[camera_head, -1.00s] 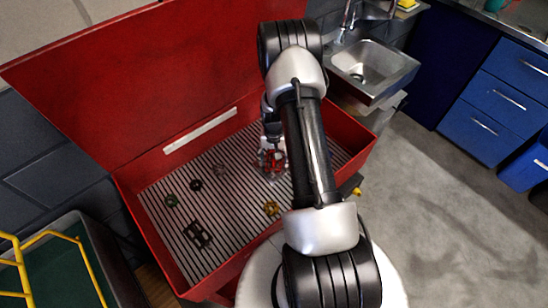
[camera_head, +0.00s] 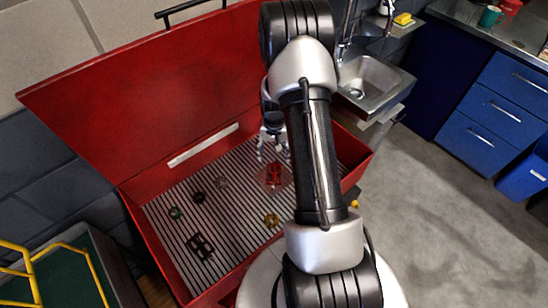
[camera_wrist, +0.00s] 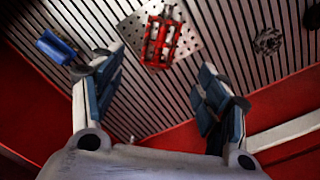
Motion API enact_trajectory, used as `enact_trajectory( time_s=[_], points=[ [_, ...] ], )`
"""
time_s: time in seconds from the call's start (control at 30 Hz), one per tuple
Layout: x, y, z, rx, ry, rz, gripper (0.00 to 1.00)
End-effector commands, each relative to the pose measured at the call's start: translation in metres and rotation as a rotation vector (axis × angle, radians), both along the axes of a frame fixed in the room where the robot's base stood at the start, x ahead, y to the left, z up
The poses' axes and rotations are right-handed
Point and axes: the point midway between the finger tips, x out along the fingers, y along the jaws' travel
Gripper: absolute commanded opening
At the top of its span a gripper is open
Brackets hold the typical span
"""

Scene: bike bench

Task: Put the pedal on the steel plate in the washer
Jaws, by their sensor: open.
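The red pedal (camera_head: 274,172) lies on the steel plate (camera_head: 287,181) inside the red washer (camera_head: 163,250). In the wrist view the red pedal (camera_wrist: 160,42) rests flat on the perforated steel plate (camera_wrist: 188,42). My gripper (camera_wrist: 161,66) is open and empty, with its two fingers spread wide and apart from the pedal. In the head view my gripper (camera_head: 268,150) hangs over the grate, just behind and left of the pedal, partly hidden by my arm.
On the slatted grate are a black cage-shaped part (camera_head: 200,247), a yellow part (camera_head: 271,220), a green round part (camera_head: 175,212), a dark round part (camera_head: 198,197) and a grey part (camera_head: 221,183). A blue object (camera_wrist: 55,47) shows beside the plate. The raised red lid (camera_head: 140,90) stands behind.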

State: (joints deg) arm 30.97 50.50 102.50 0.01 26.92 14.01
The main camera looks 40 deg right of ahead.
Motion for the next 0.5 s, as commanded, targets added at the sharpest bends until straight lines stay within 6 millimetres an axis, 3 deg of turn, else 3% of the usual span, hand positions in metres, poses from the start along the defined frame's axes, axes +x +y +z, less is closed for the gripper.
enact_trajectory(
  time_s=[0.17,0.33,0.5],
  points=[
    [0.007,0.010,0.035,-0.011,-0.019,0.035,0.68],
    [0.014,0.048,0.122,-0.043,-0.075,0.148,0.68],
    [-0.005,0.102,0.212,-0.073,-0.138,0.286,0.68]
  ],
)
